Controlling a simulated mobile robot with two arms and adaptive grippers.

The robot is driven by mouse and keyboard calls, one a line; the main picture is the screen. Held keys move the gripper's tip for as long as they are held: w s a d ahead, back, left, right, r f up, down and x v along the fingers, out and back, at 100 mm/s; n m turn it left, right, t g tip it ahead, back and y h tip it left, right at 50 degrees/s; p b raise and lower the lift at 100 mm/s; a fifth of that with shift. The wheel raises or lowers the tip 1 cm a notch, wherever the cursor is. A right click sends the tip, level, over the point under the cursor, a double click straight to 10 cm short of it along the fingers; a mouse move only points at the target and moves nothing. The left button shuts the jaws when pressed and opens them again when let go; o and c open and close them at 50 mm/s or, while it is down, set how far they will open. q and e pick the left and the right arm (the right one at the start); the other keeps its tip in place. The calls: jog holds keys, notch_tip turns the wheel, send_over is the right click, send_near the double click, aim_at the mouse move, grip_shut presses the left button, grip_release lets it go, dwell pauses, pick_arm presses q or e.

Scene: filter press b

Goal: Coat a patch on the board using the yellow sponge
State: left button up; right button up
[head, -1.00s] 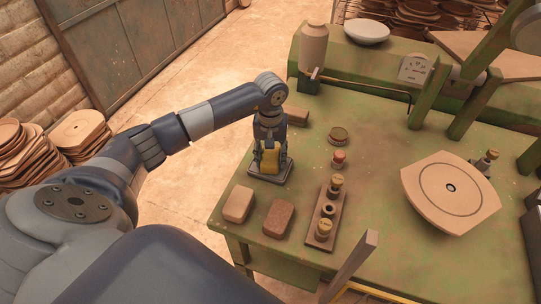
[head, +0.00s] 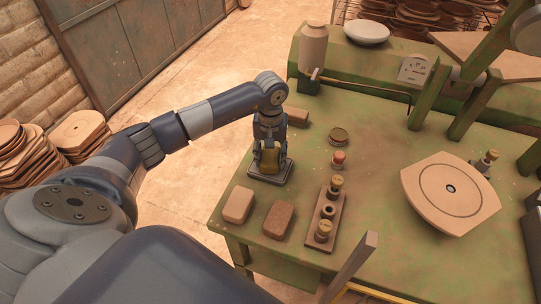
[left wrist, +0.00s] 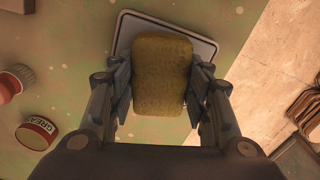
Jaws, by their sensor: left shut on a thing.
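The yellow sponge (head: 269,158) is held in my left gripper (head: 268,155), which is shut on it and points down. In the left wrist view the sponge (left wrist: 161,74) sits between the two fingers of my gripper (left wrist: 160,88) and looks dull yellow-brown. It is over a small dark tray with a pale rim (head: 270,178), also seen under it in the left wrist view (left wrist: 127,30); I cannot tell whether they touch. A tan board with a drawn ring and a central hole (head: 450,193) lies at the right. My right gripper is out of view.
Two blocks, one tan (head: 238,205) and one brown (head: 278,220), lie near the front left edge of the green table (head: 370,225). A rack with brass-topped fittings (head: 325,215), a red-capped piece (head: 338,158) and a grease tin (left wrist: 37,132) stand right of the tray.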

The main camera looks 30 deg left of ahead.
aim_at(270, 156)
pick_arm(q)
jog(key=shift+r+p, duration=1.4)
jog(key=shift+r, duration=1.9)
jog(key=s+d+r+m, duration=0.5)
jog(key=s+d+r, duration=0.5)
jog(key=s+d, duration=0.3)
jog(key=shift+s+d+m, duration=0.2)
jog(key=shift+s+m, duration=0.2)
jog(key=shift+s, duration=0.5)
